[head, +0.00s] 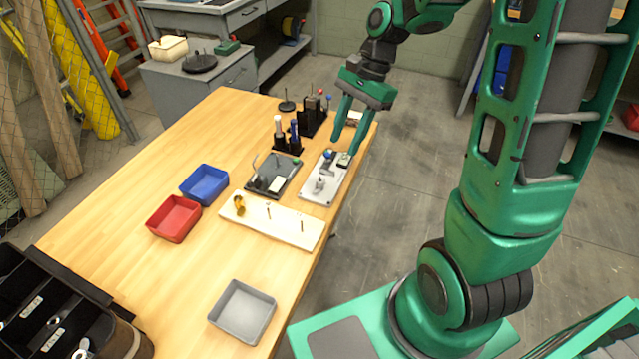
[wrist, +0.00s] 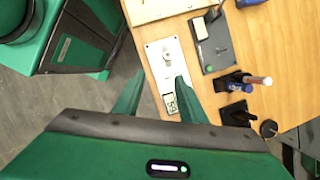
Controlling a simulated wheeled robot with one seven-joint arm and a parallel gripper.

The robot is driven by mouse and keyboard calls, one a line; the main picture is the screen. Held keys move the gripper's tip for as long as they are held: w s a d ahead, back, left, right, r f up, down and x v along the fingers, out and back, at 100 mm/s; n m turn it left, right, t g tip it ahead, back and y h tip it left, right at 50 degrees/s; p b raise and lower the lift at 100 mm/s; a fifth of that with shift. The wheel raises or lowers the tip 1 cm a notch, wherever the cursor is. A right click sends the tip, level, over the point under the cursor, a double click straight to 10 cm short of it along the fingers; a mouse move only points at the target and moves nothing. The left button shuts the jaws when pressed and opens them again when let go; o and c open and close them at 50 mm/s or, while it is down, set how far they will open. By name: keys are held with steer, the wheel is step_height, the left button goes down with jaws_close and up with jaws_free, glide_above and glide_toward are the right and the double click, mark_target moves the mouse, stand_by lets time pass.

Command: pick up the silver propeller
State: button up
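A small silver piece (head: 320,184) lies on a pale metal plate (head: 314,197) near the table's right edge; it is too small to tell surely whether it is the silver propeller. In the wrist view the silver piece (wrist: 170,50) shows on the plate (wrist: 152,55), ahead of my fingertips. My gripper (head: 344,146) is open and empty, above the far end of the plate beside a small display (head: 344,159). In the wrist view my gripper (wrist: 160,76) has its fingers apart, the right one over the plate and hiding part of it.
A pale board (head: 275,222) with upright pegs and a gold propeller (head: 239,204) lies nearer. A dark grey tray (head: 270,181) is left of the plate. Black tool holders (head: 288,146) stand behind. Red (head: 173,220), blue (head: 204,185) and grey (head: 242,313) bins are on the table.

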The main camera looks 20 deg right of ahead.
steer(key=w+a, duration=0.1)
glide_above(321, 179)
steer(key=w+d, duration=0.2)
steer(key=d, duration=0.1)
steer(key=shift+m+y, duration=0.3)
steer(key=shift+m, duration=0.1)
steer(key=f, duration=0.6)
steer(key=shift+s, duration=0.25)
steer(key=x, duration=0.4)
steer(key=shift+s+a+f, duration=0.1)
steer(key=shift+s+a, duration=0.25)
steer(key=shift+a+f, duration=0.15)
steer(key=shift+f, duration=0.3)
jaws_close()
